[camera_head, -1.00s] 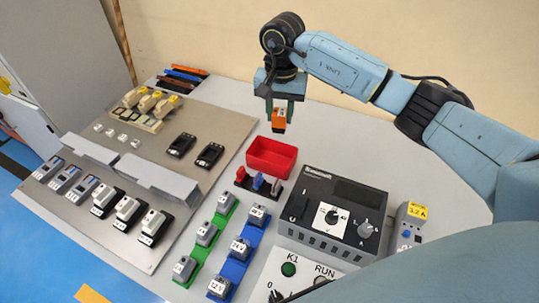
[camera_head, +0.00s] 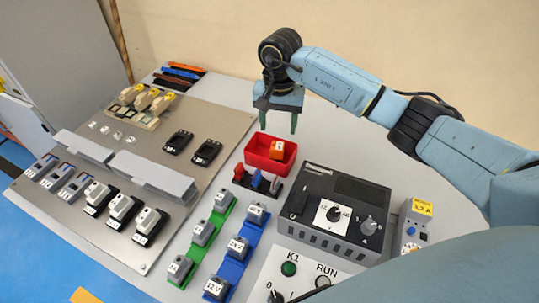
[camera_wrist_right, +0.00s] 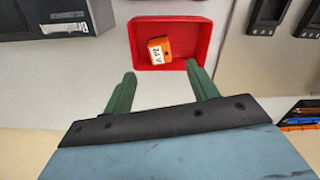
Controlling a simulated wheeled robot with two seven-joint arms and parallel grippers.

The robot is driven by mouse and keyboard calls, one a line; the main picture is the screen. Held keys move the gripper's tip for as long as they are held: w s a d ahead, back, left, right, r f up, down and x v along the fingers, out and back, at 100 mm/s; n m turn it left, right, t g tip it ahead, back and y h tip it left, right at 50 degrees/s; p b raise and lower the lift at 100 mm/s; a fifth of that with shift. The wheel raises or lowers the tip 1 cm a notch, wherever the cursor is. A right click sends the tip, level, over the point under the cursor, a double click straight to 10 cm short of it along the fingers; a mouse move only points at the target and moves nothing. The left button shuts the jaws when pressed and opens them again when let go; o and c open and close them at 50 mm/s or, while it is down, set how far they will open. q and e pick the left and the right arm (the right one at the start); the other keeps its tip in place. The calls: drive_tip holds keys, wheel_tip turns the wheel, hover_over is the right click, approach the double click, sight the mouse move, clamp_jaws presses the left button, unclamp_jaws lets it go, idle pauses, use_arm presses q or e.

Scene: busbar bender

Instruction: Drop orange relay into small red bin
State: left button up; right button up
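The orange relay (camera_head: 277,150) lies inside the small red bin (camera_head: 259,161), toward its right side in the head view. In the right wrist view the relay (camera_wrist_right: 159,50) rests on the floor of the bin (camera_wrist_right: 187,82), its labelled face showing. My right gripper (camera_head: 278,128) is open and empty above and behind the bin. In the right wrist view its two green fingers (camera_wrist_right: 162,82) are wide apart with nothing between them. My left gripper is not in view.
A black control box (camera_head: 335,208) stands right of the bin. A row of red, blue and dark small parts (camera_head: 258,182) sits just in front of it. A grey panel (camera_head: 215,125) with several devices lies to the left. Bare table is free behind the box.

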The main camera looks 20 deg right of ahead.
drive_tip(key=shift+r, duration=0.1)
wheel_tip(320, 180, up, 13)
idle(0.6)
drive_tip(key=shift+r, duration=0.1)
